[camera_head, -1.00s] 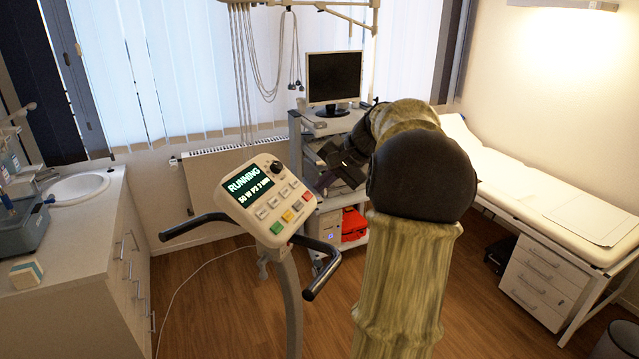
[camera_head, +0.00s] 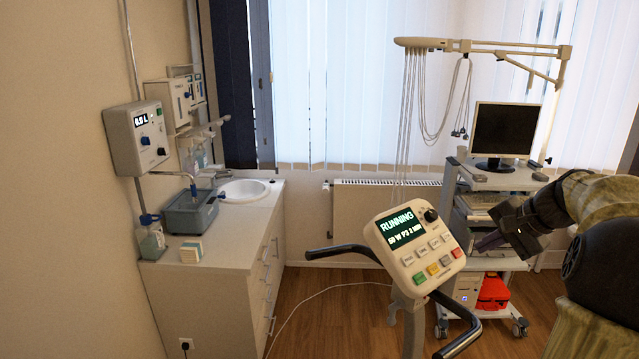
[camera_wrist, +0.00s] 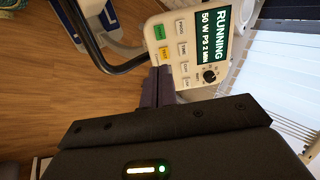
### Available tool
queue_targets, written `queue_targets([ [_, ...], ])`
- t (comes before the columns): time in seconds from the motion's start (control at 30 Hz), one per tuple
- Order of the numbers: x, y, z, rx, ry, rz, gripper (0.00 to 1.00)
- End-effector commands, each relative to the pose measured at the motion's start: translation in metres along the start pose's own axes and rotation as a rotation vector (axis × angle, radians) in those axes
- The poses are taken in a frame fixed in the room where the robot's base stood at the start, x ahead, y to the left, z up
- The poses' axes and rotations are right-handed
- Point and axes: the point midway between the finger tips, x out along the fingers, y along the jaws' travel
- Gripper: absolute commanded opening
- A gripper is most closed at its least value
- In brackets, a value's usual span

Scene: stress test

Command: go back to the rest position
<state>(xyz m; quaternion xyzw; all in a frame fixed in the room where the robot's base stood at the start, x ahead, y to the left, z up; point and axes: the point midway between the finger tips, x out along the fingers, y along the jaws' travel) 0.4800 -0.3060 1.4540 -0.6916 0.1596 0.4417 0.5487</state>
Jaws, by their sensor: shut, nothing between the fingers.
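My gripper (camera_head: 488,243) is at the right of the head view, at the end of my bent arm, just right of the exercise bike's control panel (camera_head: 415,247). I cannot tell the gap between fingers and panel.
The bike's black handlebars (camera_head: 338,251) stick out on both sides of the panel. A cart with a monitor (camera_head: 504,131) stands behind my gripper. A counter with a sink (camera_head: 245,190) is at the left. Wooden floor (camera_head: 340,310) shows between counter and bike.

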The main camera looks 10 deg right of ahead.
Motion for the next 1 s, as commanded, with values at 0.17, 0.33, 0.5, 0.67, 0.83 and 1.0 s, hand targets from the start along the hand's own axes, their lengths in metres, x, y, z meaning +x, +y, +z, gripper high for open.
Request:
queue_targets([
  [0.17, 0.034, 0.002, 0.026, -0.053, -0.023, 0.06, 0.0],
  [0.33, 0.093, 0.012, 0.079, -0.18, -0.053, 0.18, 0.0],
  [0.5, 0.141, 0.034, 0.139, -0.35, -0.077, 0.294, 0.0],
  [0.67, 0.176, 0.06, 0.195, -0.533, -0.099, 0.377, 0.0],
  [0.83, 0.201, 0.093, 0.251, -0.748, -0.124, 0.436, 0.0],
  [1.0, 0.217, 0.131, 0.303, -0.97, -0.154, 0.461, 0.0],
])
